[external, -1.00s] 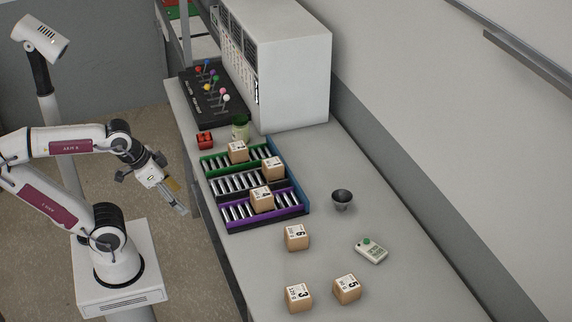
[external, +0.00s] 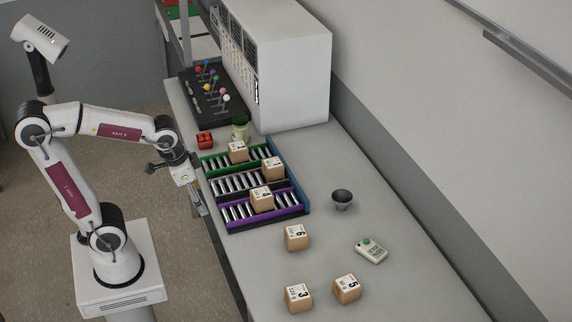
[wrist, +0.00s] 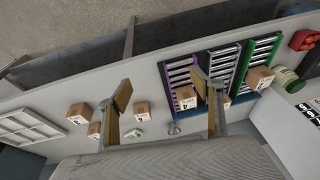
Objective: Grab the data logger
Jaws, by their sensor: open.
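The data logger (external: 371,250) is a small pale handheld device with a green knob and a dark display. In the wrist view the data logger (wrist: 133,134) is small, between the fingers and nearer the left one. My gripper (external: 203,212) is by the bench's left edge, beside the roller rack, well apart from the data logger. In the wrist view my gripper (wrist: 165,104) has its two fingers spread wide with nothing held between them.
A roller rack (external: 240,225) with green, black and purple lanes carries several cardboard boxes. Loose boxes (external: 297,237) sit near the data logger, and a dark cup (external: 342,200) stands behind it. A white cabinet (external: 295,70) stands at the back. Bare bench lies around the logger.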

